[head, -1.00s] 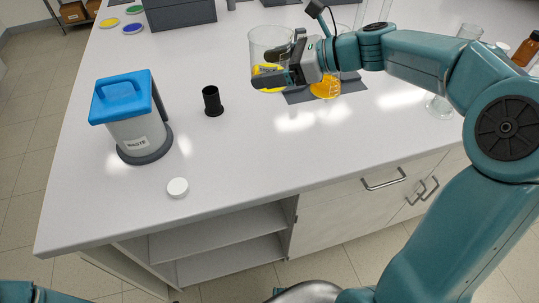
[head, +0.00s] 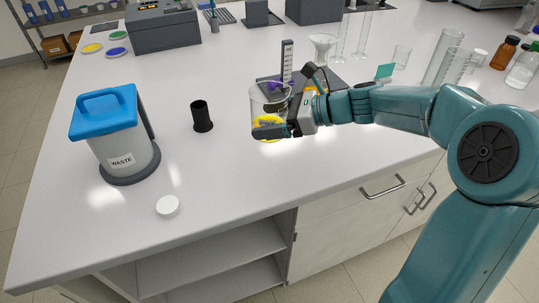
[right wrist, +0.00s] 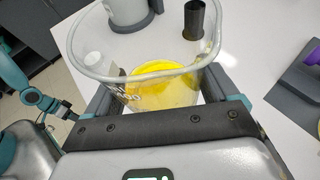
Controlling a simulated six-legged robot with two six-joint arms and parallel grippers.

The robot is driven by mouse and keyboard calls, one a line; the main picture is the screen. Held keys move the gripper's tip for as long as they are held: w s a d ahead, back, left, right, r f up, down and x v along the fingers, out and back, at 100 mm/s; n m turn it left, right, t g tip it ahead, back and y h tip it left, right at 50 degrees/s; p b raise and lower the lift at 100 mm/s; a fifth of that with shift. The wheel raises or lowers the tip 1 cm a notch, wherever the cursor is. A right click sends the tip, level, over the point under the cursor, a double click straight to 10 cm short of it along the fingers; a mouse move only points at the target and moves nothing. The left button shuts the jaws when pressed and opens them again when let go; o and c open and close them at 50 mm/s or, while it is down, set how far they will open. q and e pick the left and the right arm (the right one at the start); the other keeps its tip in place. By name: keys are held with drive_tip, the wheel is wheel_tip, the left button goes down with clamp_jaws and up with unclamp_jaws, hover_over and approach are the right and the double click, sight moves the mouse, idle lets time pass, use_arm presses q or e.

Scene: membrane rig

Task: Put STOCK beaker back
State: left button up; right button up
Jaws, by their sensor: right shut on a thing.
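A clear glass beaker (head: 262,101) with yellow liquid is in my right gripper (head: 272,130). In the right wrist view, the beaker (right wrist: 150,60) stands between the two fingers, its open rim toward the camera and the yellow liquid low inside. It looks roughly upright. Dark print on its wall is too small to read. The fingers are shut around its sides. I cannot tell whether its base touches the table. My left gripper (right wrist: 55,106) shows small at the left of the right wrist view; its jaws are unclear.
A black cup (head: 202,116) and a blue-lidded waste bin (head: 122,150) stand left of the beaker, with a white cap (head: 167,206) in front. A dark stand (head: 287,62) is behind it; glass cylinders (head: 443,58) and bottles (head: 504,53) stand at the right.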

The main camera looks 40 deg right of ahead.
sight(270, 161)
wheel_tip(270, 161, down, 10)
drive_tip(key=shift+r+b, duration=0.1)
drive_tip(key=shift+b, duration=0.75)
drive_tip(key=shift+r, duration=0.1)
drive_tip(key=shift+f, duration=0.2)
drive_tip(key=o, duration=1.1)
drive_tip(key=shift+c, duration=0.2)
drive_tip(key=shift+r, duration=0.15)
drive_tip(key=shift+s+d+r, duration=0.15)
drive_tip(key=v, duration=1.1)
drive_tip(key=shift+s+d+r+p, duration=0.15)
drive_tip(key=shift+s+p, duration=0.1)
drive_tip(key=shift+p, duration=0.1)
